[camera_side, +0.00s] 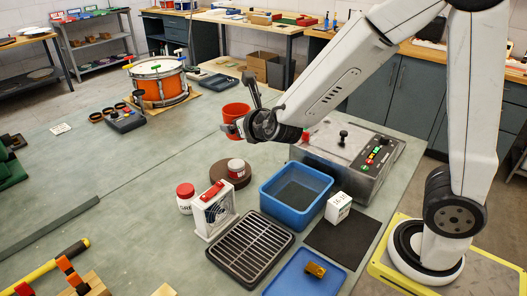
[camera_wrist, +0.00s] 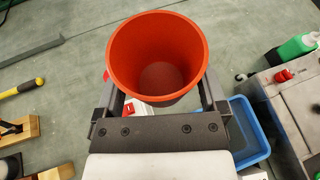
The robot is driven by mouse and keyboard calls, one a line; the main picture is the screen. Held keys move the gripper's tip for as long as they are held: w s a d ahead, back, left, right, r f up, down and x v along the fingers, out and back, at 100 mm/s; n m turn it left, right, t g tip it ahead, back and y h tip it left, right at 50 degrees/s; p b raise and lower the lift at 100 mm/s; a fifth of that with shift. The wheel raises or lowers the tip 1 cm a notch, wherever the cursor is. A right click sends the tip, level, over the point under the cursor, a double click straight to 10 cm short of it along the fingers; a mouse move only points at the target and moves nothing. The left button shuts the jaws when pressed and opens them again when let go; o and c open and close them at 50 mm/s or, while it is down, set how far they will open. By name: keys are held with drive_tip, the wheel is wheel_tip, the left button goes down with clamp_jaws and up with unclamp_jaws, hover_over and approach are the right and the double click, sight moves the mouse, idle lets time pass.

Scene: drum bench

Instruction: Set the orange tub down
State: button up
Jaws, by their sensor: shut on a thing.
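The orange tub (camera_side: 237,111) is at the end of my arm in the side view, upright with its open rim facing up. It fills the upper middle of the wrist view (camera_wrist: 158,65), where it looks empty inside. My gripper (camera_side: 235,128) is shut on the tub, one finger on each side of its wall; both fingers also show in the wrist view (camera_wrist: 160,92). The tub appears to be held above the grey-green bench (camera_side: 120,170). Its underside is hidden, so the exact gap cannot be told.
A black rack (camera_side: 250,248) lies in front. The bench left of the tub has clear room; a drum (camera_side: 158,82) stands behind.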

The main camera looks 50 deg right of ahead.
drive_tip(key=s+d+f+m+g+h, duration=0.1)
drive_tip(key=s+f+m+g+h, duration=0.3)
drive_tip(key=s, duration=0.8)
drive_tip(key=s+d+f+m+g+h, duration=0.2)
drive_tip(key=s+f+m+g+h, duration=0.3)
drive_tip(key=s+f+m+g, duration=0.3)
drive_tip(key=s+f+m, duration=0.2)
drive_tip(key=s+f, duration=0.2)
drive_tip(key=f, duration=0.1)
drive_tip(key=shift+s+d+g, duration=0.2)
drive_tip(key=shift+s+g, duration=0.05)
drive_tip(key=shift+g, duration=0.05)
drive_tip(key=shift+f, duration=0.2)
drive_tip(key=shift+f, duration=1.85)
drive_tip(key=shift+f, duration=2)
drive_tip(key=shift+f, duration=0.1)
